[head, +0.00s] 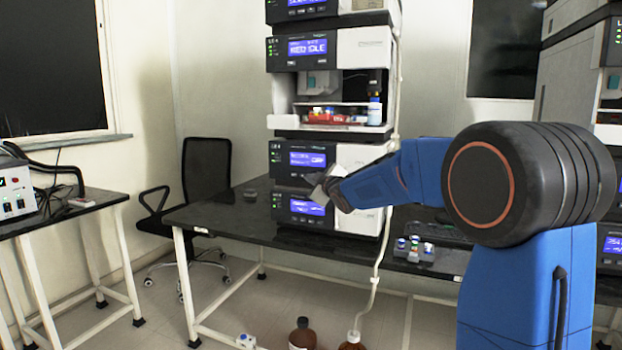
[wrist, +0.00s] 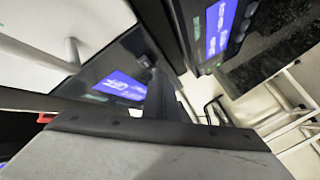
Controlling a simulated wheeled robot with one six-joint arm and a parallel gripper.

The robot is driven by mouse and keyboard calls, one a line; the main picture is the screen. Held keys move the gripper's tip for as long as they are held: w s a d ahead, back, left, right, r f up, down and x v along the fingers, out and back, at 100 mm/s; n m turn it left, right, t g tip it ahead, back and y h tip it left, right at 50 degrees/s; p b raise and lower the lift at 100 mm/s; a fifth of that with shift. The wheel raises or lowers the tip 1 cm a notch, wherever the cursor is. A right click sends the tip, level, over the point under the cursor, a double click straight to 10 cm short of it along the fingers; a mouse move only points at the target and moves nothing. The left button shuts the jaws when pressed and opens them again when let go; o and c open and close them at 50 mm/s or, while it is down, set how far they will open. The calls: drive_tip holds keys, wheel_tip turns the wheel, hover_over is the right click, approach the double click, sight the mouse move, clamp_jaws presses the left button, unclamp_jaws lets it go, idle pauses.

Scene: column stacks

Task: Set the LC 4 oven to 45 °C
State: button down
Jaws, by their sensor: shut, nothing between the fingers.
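The stack of white and black instrument modules stands on the dark bench in the head view. A lower module with a blue display (head: 307,159) carries a small label that seems to read LC 4. The bottom module (head: 307,207) also has a lit blue display. Which one is the oven, and any temperature, is too small to read. My gripper (head: 320,186) is shut and empty, in front of these two modules. In the wrist view its tip (wrist: 155,78) is close to a small knob or button (wrist: 145,61) beside a blue display (wrist: 121,86); contact cannot be told.
The dark bench (head: 225,215) has free room left of the stack. Small vials (head: 414,247) stand to its right. A pale tube (head: 388,230) runs down the stack's right side. Brown bottles (head: 302,335) stand on the floor. A black chair (head: 205,165) is behind the bench.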

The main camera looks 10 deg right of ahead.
drive_tip(key=shift+s+a, duration=0.45)
drive_tip(key=shift+s, duration=0.2)
drive_tip(key=shift+w, duration=0.1)
drive_tip(key=shift+w+d, duration=0.25)
idle(0.3)
drive_tip(key=shift+w+d, duration=0.15)
drive_tip(key=shift+w, duration=0.05)
idle(1.4)
drive_tip(key=shift+s+a, duration=0.4)
drive_tip(key=shift+s, duration=0.2)
drive_tip(key=shift+w+d, duration=0.1)
drive_tip(key=shift+w, duration=0.1)
drive_tip(key=shift+w+d, duration=0.15)
drive_tip(key=shift+w, duration=0.05)
